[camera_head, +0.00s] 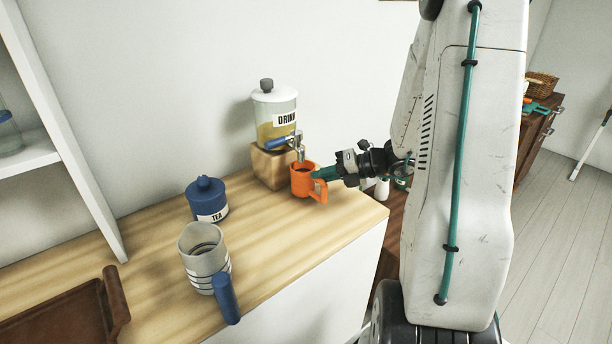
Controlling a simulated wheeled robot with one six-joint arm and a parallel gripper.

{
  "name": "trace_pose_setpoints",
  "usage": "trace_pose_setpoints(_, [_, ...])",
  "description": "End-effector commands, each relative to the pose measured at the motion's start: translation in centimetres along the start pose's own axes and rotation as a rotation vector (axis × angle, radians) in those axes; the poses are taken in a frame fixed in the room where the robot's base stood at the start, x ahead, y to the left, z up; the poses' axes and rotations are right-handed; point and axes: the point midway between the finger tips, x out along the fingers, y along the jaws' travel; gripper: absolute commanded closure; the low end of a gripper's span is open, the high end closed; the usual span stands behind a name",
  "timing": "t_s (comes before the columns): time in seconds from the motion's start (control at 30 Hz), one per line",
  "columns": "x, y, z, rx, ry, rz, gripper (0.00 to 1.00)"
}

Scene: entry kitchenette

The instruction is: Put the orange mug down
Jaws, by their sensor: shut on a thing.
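The orange mug (301,181) is upright below the tap of the drink dispenser, near the right end of the wooden counter (290,239). Its handle points to the lower right. My gripper (326,174) reaches in from the right and is shut on the mug at its right side. I cannot tell whether the mug's base touches the counter. The fingertips are small and partly hidden by the mug.
The drink dispenser (275,110) stands on a wooden block (272,167) against the wall. A blue tea jar (206,198), a grey mug (204,262) with a blue handle and a brown tray (70,322) stand further left. Bare counter lies in front of the orange mug.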

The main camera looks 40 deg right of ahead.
Motion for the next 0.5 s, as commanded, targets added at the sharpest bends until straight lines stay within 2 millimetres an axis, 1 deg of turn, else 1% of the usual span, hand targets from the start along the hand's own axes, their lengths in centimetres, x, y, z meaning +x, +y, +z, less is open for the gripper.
trace_pose_setpoints(0.07, [0.1, 0.1, 0.1, 0.004, -0.010, -0.004, 1.00])
trace_pose_setpoints(0.17, [0.2, -0.6, -0.1, 0.008, -0.015, -0.007, 1.00])
trace_pose_setpoints(0.33, [0.9, -0.1, -0.4, 0.001, -0.004, -0.001, 1.00])
trace_pose_setpoints(0.5, [1.1, -0.3, -0.5, 0.002, -0.003, -0.001, 1.00])
